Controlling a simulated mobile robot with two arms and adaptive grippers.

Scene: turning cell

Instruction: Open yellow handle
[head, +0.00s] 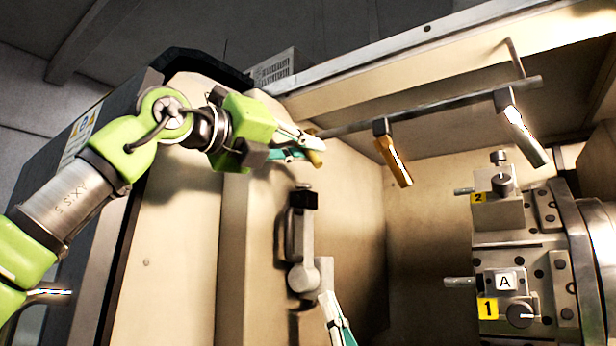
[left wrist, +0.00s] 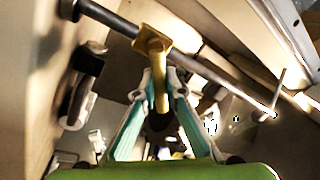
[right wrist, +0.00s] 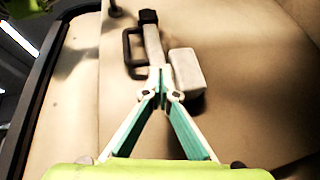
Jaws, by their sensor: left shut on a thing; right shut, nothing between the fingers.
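The yellow handle (left wrist: 153,42) hangs from a dark bar in the left wrist view, its grip between my fingertips. In the head view a bit of the yellow handle (head: 317,158) shows at the fingertips; the rest is hidden. My left gripper (head: 306,148) is shut on it; it also shows in the left wrist view (left wrist: 160,88). My right gripper (head: 328,298) is shut and empty, just below a grey lever (head: 305,240) on the panel. In the right wrist view its closed fingertips (right wrist: 161,85) overlap the lever's lower end; contact cannot be told.
The bar (head: 440,103) runs right from the yellow handle. An orange handle (head: 393,160) and a pale handle (head: 518,128) hang from it. A machine chuck (head: 510,255) with tags stands at right. The recess below the bar is open.

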